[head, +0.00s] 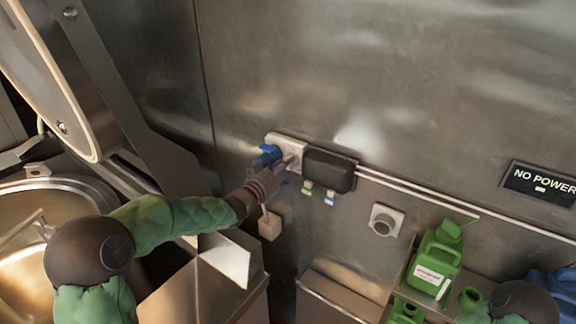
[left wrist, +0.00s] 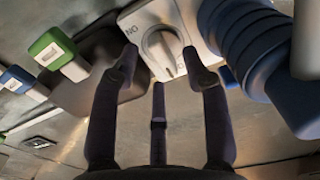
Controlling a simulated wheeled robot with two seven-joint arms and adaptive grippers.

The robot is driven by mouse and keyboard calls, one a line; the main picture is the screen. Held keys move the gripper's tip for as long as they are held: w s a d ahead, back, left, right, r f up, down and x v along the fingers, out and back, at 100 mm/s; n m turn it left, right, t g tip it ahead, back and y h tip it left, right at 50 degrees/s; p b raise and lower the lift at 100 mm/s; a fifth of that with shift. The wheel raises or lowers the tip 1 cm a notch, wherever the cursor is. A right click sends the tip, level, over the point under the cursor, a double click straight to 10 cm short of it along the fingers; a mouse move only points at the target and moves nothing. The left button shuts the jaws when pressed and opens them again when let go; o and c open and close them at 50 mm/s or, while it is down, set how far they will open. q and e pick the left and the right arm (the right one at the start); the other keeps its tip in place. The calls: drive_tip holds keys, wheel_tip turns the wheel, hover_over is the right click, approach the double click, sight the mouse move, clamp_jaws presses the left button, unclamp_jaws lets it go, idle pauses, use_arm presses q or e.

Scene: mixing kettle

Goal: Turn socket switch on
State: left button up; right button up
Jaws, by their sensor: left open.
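The grey socket box (head: 275,138) is on the metal wall in the head view. In the left wrist view it is white-grey (left wrist: 196,18) and carries a round rotary switch (left wrist: 160,42) with a raised handle. A label by the dial reads ON, upside down there. My left gripper (head: 284,170) is at the socket; in the left wrist view (left wrist: 160,57) its fingers are spread, with the tips either side of the switch handle. Contact cannot be told. A blue plug (head: 266,156) sits beside the switch, also seen in the left wrist view (left wrist: 262,50). My right gripper is out of view.
A black box (head: 329,170) adjoins the socket, with green (head: 307,185) and blue (head: 331,197) tagged parts below. A wall sign (head: 540,184) reads NO POWER. A kettle (head: 50,190) stands left; green canisters (head: 433,262) stand lower right.

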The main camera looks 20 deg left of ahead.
use_arm(q)
drive_tip(key=shift+x, duration=0.9)
clamp_jaws()
